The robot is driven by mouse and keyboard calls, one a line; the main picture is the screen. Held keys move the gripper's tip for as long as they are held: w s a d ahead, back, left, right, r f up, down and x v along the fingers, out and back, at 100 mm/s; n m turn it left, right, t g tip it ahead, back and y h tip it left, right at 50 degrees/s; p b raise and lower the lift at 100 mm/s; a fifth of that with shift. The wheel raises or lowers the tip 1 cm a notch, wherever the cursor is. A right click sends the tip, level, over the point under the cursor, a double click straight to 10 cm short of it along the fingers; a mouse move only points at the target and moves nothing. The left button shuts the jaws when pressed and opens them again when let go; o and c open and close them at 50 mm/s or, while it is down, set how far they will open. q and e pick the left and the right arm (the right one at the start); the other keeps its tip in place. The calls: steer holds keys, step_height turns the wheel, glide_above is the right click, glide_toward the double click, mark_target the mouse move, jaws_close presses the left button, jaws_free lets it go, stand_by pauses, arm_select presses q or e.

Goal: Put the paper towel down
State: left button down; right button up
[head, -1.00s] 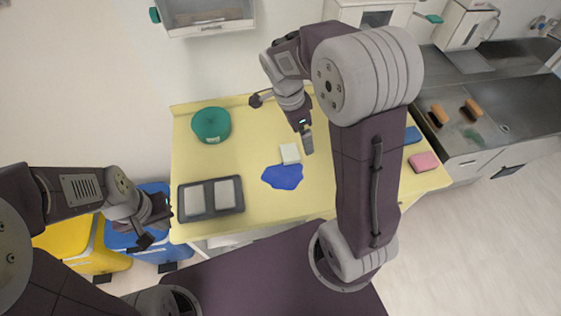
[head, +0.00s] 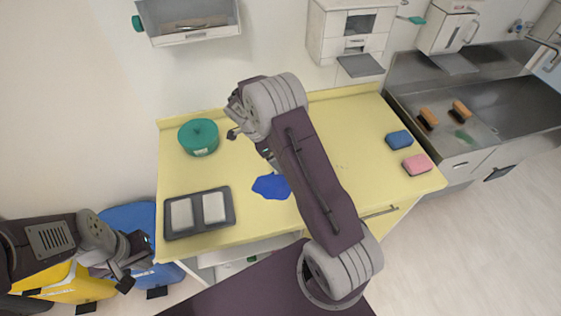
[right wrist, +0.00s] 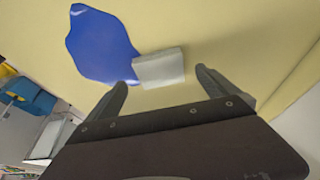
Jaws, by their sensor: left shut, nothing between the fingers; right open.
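The paper towel, a small white folded pad (right wrist: 160,68), lies on the yellow counter (head: 330,120) at the edge of a flat blue patch (head: 270,187). In the head view my right arm hides the towel. My right gripper (right wrist: 162,82) is open, with the towel just beyond and between its fingertips in the right wrist view; I cannot tell if they touch. The blue patch also shows there (right wrist: 103,45). My left gripper (head: 124,272) is shut and empty, low at the left, off the counter.
A dark tray (head: 199,232) with two white pads sits at the counter's front left, a green round container (head: 198,137) behind it. Blue (head: 399,140) and pink (head: 416,164) sponges lie at the right. A sink (head: 500,95) is beyond. Bins stand lower left.

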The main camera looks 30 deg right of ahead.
steer(key=x, duration=0.3)
steer(key=shift+d+f, duration=0.1)
steer(key=shift+d, duration=0.05)
steer(key=c, duration=1.5)
step_height(320, 180, up, 4)
steer(key=shift+s+d+r+b, duration=0.1)
steer(key=shift+s+r+b, duration=0.1)
steer(key=shift+b, duration=0.35)
steer(key=shift+c, duration=0.2)
steer(key=s+d+r+b, duration=0.2)
steer(key=s+d+r, duration=0.3)
steer(key=s, duration=0.5)
steer(key=shift+r, duration=0.9)
steer(key=shift+d, duration=0.1)
